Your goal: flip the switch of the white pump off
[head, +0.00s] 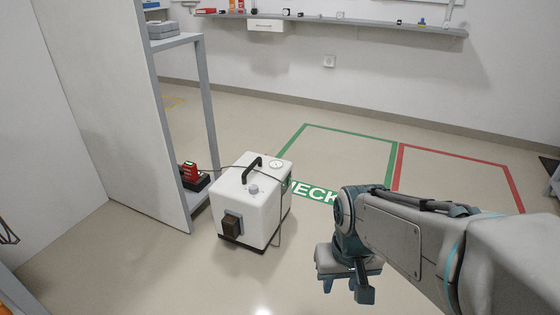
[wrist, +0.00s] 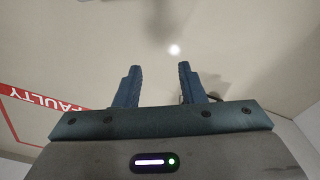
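The white pump (head: 253,199) stands upright on the floor, left of centre in the head view. It has a black carry handle, a gauge and a grey knob on top. A dark box-like part (head: 231,225), perhaps the switch, sits low on its front face; its position cannot be read. My gripper (head: 345,289) is to the right of the pump, apart from it and pointing down. In the wrist view my gripper (wrist: 158,85) has its two fingers spread with bare floor between them. The pump is not clearly visible in the wrist view.
A grey shelf rack (head: 205,110) and white partition stand left of the pump. A red device (head: 188,172) sits on a low shelf beside it. A cable runs over the pump. Green and red (head: 455,146) floor outlines lie behind. The floor in front is clear.

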